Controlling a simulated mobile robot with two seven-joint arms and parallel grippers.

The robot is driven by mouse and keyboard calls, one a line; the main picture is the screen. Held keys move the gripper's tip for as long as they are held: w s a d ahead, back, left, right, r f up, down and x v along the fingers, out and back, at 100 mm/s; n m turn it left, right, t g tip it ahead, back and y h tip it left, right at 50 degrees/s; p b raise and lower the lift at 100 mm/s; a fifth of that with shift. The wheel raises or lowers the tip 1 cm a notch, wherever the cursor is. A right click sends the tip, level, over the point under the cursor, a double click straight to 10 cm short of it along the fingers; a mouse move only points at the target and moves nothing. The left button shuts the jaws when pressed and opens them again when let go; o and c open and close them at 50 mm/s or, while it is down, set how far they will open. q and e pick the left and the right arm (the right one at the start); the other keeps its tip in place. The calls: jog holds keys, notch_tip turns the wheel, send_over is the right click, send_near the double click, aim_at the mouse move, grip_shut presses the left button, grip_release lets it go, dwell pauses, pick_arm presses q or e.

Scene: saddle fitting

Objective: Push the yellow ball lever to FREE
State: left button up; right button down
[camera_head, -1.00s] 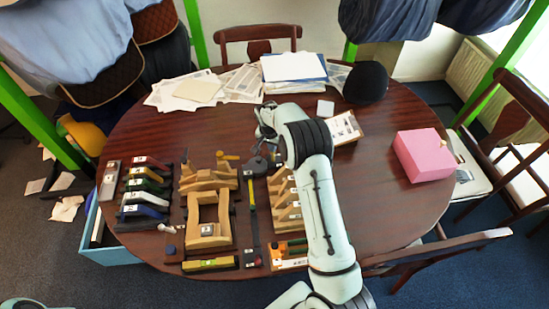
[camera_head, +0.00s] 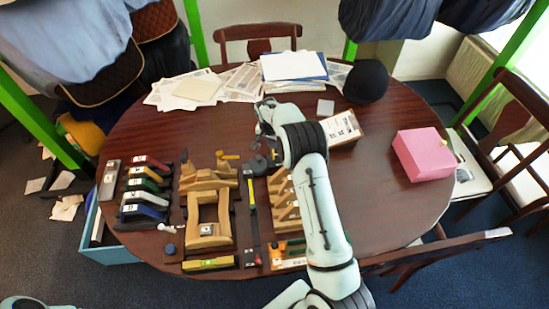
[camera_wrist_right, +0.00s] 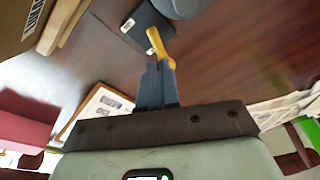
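The yellow lever (camera_wrist_right: 160,46) shows in the right wrist view, sticking out from a black block with a white label (camera_wrist_right: 146,26) towards my fingertips. Its ball end and any FREE marking cannot be made out. My right gripper (camera_wrist_right: 156,84) has its dark fingers together, with the tips at or very near the lever's near end; whether they touch is unclear. My left gripper is out of view.
Wooden frames (camera_head: 208,220) and a rack of coloured pieces (camera_head: 146,190) stand to the left. Papers (camera_head: 205,88) and a dark helmet (camera_head: 366,82) are at the back. The table's right front is clear.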

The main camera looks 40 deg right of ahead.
aim_at(272, 155)
jog(key=shift+s+a+f+b, duration=0.15)
jog(key=shift+s+a+b, duration=0.25)
jog(key=shift+s, duration=0.2)
jog(key=shift+w+r+p, duration=0.25)
jog(key=shift+r+p, duration=0.05)
jog(key=shift+r, duration=0.9)
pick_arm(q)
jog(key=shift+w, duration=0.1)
pick_arm(e)
jog(key=shift+w+d+v, duration=0.1)
jog(key=shift+d+v, duration=0.1)
jog(key=shift+v, duration=0.65)
jog(key=shift+w+d+v, duration=0.1)
jog(key=shift+d+v, duration=0.05)
jog(key=shift+v, duration=0.65)
jog(key=shift+w+d+v, duration=0.1)
jog(key=shift+d+v, duration=0.1)
jog(key=shift+v, duration=0.65)
jog(key=shift+r, duration=0.1)
jog(key=shift+s, duration=0.1)
